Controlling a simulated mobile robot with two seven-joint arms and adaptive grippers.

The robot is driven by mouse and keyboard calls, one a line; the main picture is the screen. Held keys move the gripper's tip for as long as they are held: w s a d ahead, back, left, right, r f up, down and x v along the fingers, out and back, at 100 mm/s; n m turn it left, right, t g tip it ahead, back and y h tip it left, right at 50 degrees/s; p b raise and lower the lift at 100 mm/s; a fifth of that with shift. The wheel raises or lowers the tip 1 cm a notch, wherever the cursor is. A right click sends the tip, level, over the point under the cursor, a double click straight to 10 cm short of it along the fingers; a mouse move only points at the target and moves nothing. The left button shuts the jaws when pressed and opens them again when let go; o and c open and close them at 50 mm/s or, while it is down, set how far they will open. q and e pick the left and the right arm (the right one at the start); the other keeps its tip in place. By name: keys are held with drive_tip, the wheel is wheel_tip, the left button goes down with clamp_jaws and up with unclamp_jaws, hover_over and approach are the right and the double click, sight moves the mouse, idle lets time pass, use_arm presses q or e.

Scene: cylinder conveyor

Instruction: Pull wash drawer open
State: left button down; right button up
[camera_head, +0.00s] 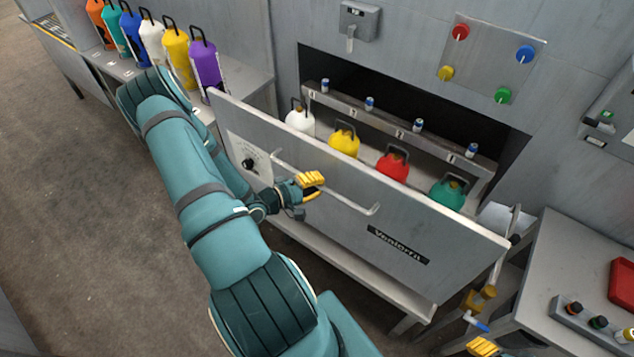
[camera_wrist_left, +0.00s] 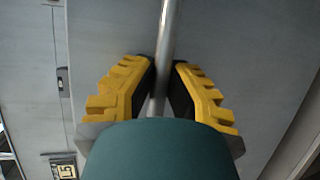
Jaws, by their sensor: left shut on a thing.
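The wash drawer (camera_head: 330,235) is a wide grey metal front that stands out from the wall unit, so its inside shows. A bar handle (camera_head: 355,207) runs along its front. My left gripper (camera_head: 312,186) is shut on this handle. In the left wrist view, the handle (camera_wrist_left: 170,35) runs between the two yellow-padded fingers (camera_wrist_left: 163,90). Inside are a white (camera_head: 300,119), a yellow (camera_head: 344,142), a red (camera_head: 392,167) and a green cylinder (camera_head: 448,194), their lower parts hidden by the front. My right gripper (camera_head: 484,346) shows only partly at the bottom edge.
Several coloured cylinders with black handles, among them a purple one (camera_head: 205,65), stand on a shelf at upper left. A button panel (camera_head: 490,58) is on the wall. A side table (camera_head: 560,262) with a red tray (camera_head: 622,285) is at right. Floor at left is clear.

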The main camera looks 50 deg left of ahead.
use_arm(q)
drive_tip(key=c, duration=0.9)
unclamp_jaws()
drive_tip(key=shift+c, duration=0.2)
drive_tip(key=s+a+r, duration=0.1)
drive_tip(key=s+r, duration=0.1)
drive_tip(key=s, duration=0.9)
drive_tip(key=shift+s, duration=0.4)
